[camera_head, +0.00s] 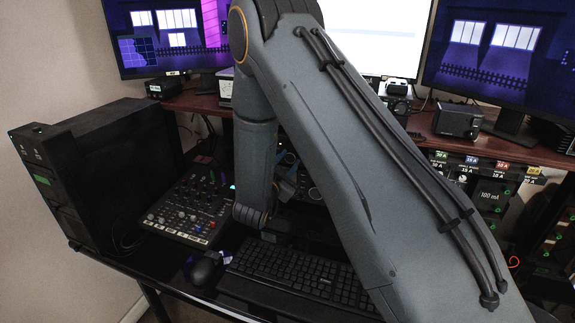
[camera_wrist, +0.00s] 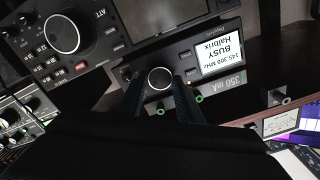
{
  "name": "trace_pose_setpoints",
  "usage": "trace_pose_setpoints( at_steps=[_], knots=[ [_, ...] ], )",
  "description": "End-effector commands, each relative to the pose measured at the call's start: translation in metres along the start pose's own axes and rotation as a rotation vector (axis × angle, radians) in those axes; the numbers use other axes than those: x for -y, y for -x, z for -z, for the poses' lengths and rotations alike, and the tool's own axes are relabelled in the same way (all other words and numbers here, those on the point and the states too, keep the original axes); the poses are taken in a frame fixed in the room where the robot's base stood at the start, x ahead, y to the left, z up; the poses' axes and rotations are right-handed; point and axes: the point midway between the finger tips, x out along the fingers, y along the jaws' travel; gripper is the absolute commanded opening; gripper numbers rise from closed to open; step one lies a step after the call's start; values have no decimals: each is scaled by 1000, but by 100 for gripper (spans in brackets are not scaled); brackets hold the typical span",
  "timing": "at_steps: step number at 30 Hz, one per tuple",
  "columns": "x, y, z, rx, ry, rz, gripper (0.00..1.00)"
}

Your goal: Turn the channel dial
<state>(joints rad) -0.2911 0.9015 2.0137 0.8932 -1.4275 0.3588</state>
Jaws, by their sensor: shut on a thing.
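The channel dial (camera_wrist: 160,78) is a dark round knob with a pale rim in the wrist view. It sits on the front of a small black radio (camera_wrist: 190,67), left of a lit screen (camera_wrist: 221,50) that reads upside down "145.300 MHz BUSY Halbrix". My gripper (camera_wrist: 160,84) has one dark finger on each side of the dial and is shut on it. My arm hides most of this area in the head view, and I cannot make out the dial there.
A larger radio with a big knob (camera_wrist: 62,33) is close beside the dial. A mixer (camera_head: 188,208), a keyboard (camera_head: 300,275) and a mouse (camera_head: 205,268) lie on the desk. A black case (camera_head: 100,180) stands at left, and monitors (camera_head: 495,50) stand on the shelf above.

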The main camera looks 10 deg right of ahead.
Motion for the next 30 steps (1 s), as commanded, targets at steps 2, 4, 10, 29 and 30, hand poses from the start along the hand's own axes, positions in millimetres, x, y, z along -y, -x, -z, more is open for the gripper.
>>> trace_pose_setpoints(
  at_steps=[2,4,10,29,30],
  knots=[
    [1,0,-1,0,-29,2,10],
    [1,0,0,0,-48,2,10],
    [0,0,0,0,-75,2,10],
    [0,0,0,0,-77,1,51],
    [0,0,0,0,-77,1,51]
  ],
)
